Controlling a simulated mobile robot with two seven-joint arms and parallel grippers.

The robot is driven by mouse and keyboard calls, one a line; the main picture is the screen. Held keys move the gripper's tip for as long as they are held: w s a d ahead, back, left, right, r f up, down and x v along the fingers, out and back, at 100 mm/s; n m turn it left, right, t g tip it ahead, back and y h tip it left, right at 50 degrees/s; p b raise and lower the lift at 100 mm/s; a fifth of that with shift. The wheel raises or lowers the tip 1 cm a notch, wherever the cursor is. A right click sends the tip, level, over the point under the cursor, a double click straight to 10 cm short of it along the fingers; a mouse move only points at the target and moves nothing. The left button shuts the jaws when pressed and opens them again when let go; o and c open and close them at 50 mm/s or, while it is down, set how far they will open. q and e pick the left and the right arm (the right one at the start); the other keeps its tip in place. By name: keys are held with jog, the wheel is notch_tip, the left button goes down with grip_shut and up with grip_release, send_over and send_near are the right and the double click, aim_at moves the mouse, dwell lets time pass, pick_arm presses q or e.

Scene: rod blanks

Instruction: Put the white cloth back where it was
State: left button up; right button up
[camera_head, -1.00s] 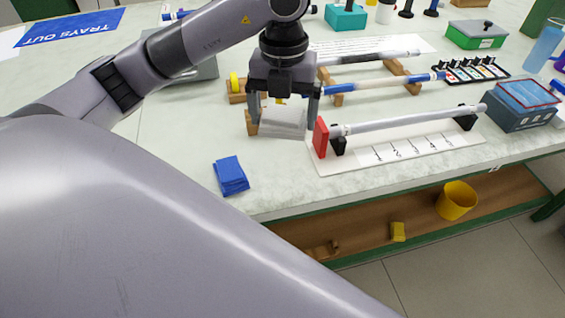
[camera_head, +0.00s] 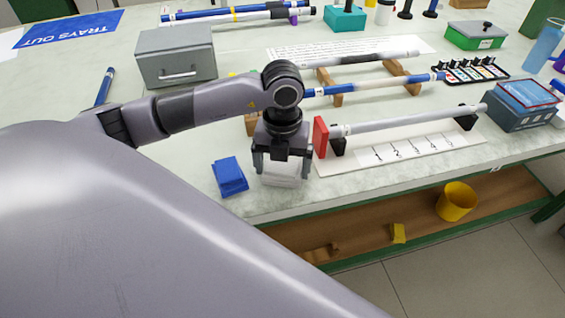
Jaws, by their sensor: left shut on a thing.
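The white cloth (camera_head: 281,177) is a small folded block between the fingers of my left gripper (camera_head: 281,170). The gripper points down and is shut on the cloth, low at the front part of the bench, just right of the folded blue cloth (camera_head: 230,176). I cannot tell whether the white cloth touches the bench top. The gripper hides its upper part. My right gripper is not in view.
Right of the gripper, a red stop (camera_head: 320,137) and a grey rod (camera_head: 410,121) stand over a numbered white strip (camera_head: 400,149). A grey box (camera_head: 176,57) stands behind my arm. The bench's front edge is close; a shelf below holds a yellow cup (camera_head: 456,201).

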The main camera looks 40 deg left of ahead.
aim_at(283, 165)
pick_arm(q)
jog(key=shift+f, duration=0.2)
jog(key=o, duration=0.7)
jog(key=shift+r, duration=0.55)
notch_tip(283, 165, up, 11)
jog(key=shift+r, duration=0.2)
